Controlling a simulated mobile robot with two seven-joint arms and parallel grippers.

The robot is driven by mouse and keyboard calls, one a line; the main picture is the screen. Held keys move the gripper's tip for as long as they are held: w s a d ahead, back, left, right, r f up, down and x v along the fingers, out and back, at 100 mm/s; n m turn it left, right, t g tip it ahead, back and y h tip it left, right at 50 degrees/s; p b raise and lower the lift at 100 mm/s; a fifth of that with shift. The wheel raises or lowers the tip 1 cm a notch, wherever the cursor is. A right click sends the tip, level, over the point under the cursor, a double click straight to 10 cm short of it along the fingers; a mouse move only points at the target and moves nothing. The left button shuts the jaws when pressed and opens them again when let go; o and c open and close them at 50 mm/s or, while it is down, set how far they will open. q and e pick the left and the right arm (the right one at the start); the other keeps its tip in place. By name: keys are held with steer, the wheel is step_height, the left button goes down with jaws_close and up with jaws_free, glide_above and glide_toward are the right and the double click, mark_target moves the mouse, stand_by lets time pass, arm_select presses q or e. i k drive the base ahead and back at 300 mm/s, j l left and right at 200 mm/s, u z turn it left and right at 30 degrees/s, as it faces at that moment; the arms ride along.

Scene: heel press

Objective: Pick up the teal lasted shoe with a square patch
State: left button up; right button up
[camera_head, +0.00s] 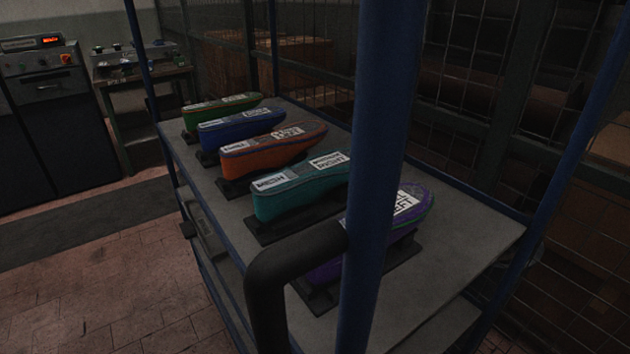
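The teal lasted shoe (297,198) lies on a dark holder on the shelf of a blue-framed rack. It sits between the orange shoe (262,152) and the purple shoe (425,210). White labels with dark lettering show on its top and near end; I cannot make out a square patch for certain. The blue post in front hides part of its right end. Neither of my grippers is in view.
A blue shoe (243,125) and a green shoe (215,104) stand farther back in the row. The blue post (378,150) and a black curved handle (268,285) stand in front of the rack shelf (470,235). The shelf's right part is bare. Floor (110,280) is open at left.

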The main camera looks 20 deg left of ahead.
mark_target(278, 196)
steer(key=j+z, duration=0.3)
steer(key=j, duration=0.45)
steer(key=j+z, duration=0.35)
steer(key=j, duration=0.4)
steer(key=j+z, duration=0.1)
steer(key=j, duration=0.45)
steer(key=k+j+z, duration=0.15)
steer(key=j, duration=0.35)
steer(key=j+z, duration=0.1)
steer(key=j, duration=0.45)
